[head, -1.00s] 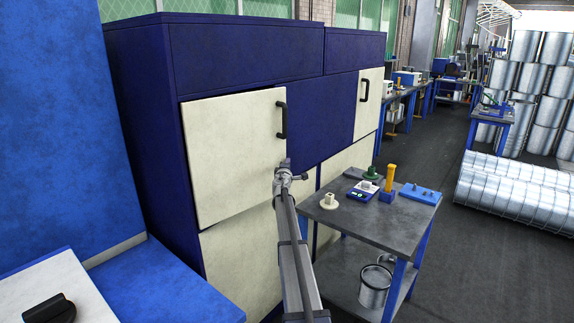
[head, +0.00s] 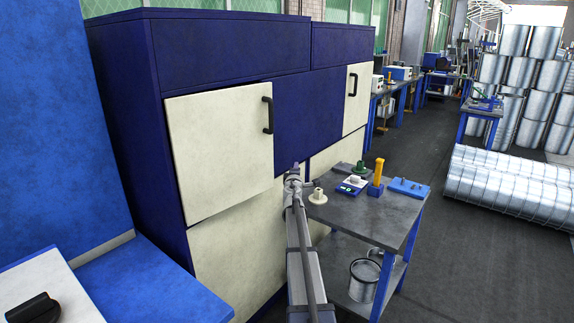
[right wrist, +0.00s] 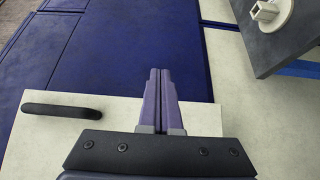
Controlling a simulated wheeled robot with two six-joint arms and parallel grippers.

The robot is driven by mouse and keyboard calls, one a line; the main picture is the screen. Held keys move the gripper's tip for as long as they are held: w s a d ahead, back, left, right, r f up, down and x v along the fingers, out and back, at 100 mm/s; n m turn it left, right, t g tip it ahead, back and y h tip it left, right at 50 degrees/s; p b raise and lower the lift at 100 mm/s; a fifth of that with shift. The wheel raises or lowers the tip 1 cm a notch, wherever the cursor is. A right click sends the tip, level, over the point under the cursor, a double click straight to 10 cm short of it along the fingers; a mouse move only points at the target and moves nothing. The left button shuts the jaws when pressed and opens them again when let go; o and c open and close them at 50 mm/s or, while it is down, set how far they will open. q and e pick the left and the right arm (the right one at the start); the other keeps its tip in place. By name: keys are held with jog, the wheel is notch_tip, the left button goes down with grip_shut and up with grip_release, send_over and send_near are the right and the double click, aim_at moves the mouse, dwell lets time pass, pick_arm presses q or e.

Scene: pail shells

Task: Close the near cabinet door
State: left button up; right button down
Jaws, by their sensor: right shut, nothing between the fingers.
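The near cabinet door (head: 215,155) is a cream panel with a black handle (head: 268,115) near its right edge. It stands partly open, its right edge out from the dark blue cabinet (head: 225,60). My right gripper (head: 294,170) is shut and empty, just right of the door's lower right corner in the head view. In the right wrist view its fingers (right wrist: 160,95) point past the cream door's edge over the dark blue front, with the handle (right wrist: 62,106) to their left. I cannot tell whether they touch the door. My left gripper is out of view.
A grey table (head: 385,215) with small parts on top and a metal pail (head: 363,280) below stands close right of my right arm. A second cream door (head: 357,97) is farther along the cabinet. A blue bench (head: 150,285) is at left.

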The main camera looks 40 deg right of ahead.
jog(key=shift+s, duration=0.7)
